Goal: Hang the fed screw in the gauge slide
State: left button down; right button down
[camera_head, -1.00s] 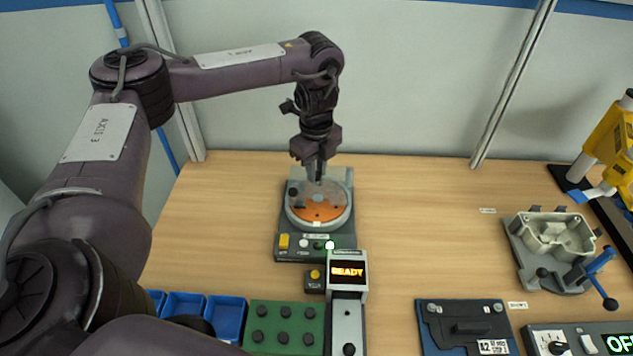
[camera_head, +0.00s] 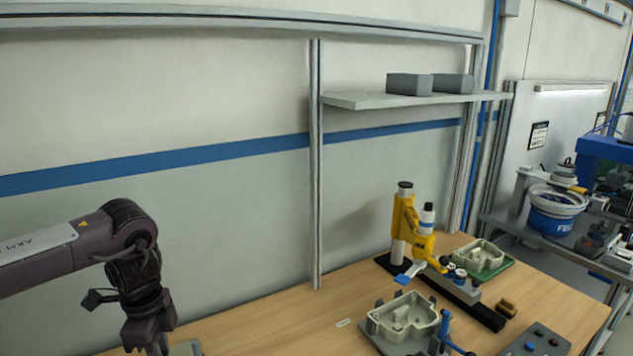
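My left gripper (camera_head: 157,347) hangs pointing down at the bottom left of the head view. Its fingertips run off the lower edge, so I cannot see whether it is open or shut or holds anything. A small grey corner (camera_head: 186,348) beside it belongs to the screw feeder, and the rest of the feeder is out of frame. No screw and no gauge slide show in this view. My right gripper is out of view.
A fixture (camera_head: 372,325) holding a pale housing stands on the wooden table (camera_head: 270,318). Behind it are a yellow press (camera_head: 408,225) and a second housing on a green tray (camera_head: 497,270). A blue bowl feeder (camera_head: 556,222) stands far right. The table's left middle is clear.

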pick_arm(q)
jog(key=s+d+f+n+b, duration=0.2)
jog(key=d+n, duration=0.3)
jog(key=n, duration=0.3)
jog(key=s+d+f+n+b, duration=0.3)
jog(key=d+n, duration=0.3)
jog(key=n, duration=0.2)
jog(key=shift+s+f+n+b, duration=0.25)
jog(key=shift+f+n+b, duration=0.2)
jog(key=shift+b, duration=0.2)
